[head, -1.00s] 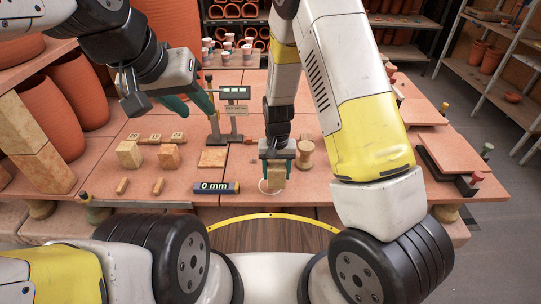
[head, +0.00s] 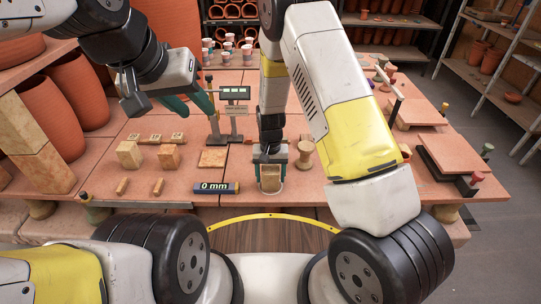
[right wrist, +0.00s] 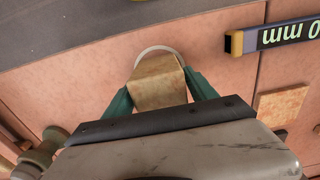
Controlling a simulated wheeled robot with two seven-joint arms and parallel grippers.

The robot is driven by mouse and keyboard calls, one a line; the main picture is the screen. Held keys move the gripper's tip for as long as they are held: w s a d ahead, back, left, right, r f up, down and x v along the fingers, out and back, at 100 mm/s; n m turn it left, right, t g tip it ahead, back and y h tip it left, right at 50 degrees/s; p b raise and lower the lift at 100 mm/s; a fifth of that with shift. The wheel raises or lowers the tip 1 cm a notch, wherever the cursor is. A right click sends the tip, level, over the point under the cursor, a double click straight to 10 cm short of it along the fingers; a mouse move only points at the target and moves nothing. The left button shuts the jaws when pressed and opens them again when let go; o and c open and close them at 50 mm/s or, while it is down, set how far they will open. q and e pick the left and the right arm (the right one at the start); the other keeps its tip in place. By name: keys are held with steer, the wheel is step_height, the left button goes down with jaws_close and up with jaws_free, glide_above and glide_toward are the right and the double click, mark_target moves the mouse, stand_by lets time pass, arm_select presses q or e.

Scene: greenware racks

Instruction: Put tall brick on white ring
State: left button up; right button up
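The tall tan brick (head: 270,179) is upright between the fingers of my right gripper (head: 270,172), at the front middle of the table. In the right wrist view the brick (right wrist: 160,80) has both green fingertips against its sides, so the gripper (right wrist: 160,92) looks shut on it. The thin white ring (head: 270,195) shows around the brick's lower end, and its far arc (right wrist: 158,49) shows past the brick in the right wrist view. I cannot tell whether the brick touches down. My left gripper (head: 192,103) is open and empty above the left part of the table.
A "0 mm" gauge (head: 216,188) lies left of the ring. A wooden spool (head: 305,155) stands close on the right. Two blocks (head: 130,154) (head: 169,157), small bricks (head: 122,186) and a flat tile (head: 212,158) lie left. A display stand (head: 234,95) stands behind.

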steer(key=shift+o, duration=0.5)
step_height(320, 180, up, 12)
steer(key=shift+r, duration=0.25)
steer(key=s+d+r+t+y, duration=0.1)
steer(key=s+d+r, duration=0.25)
steer(key=r, duration=0.55)
steer(key=s+d+r+t+y, duration=0.2)
steer(key=s+d+r, duration=0.15)
steer(key=r, duration=0.55)
steer(key=s+d+r+t, duration=0.1)
steer(key=s+d+r, duration=0.2)
steer(key=s, duration=0.3)
steer(key=s+d+r+t, duration=0.2)
steer(key=s+d+r, duration=0.2)
steer(key=s+r, duration=0.2)
steer(key=shift+s+r+n+h, duration=0.2)
steer(key=shift+s+n+h, duration=0.1)
steer(key=shift+s+h, duration=0.1)
steer(key=shift+d, duration=0.15)
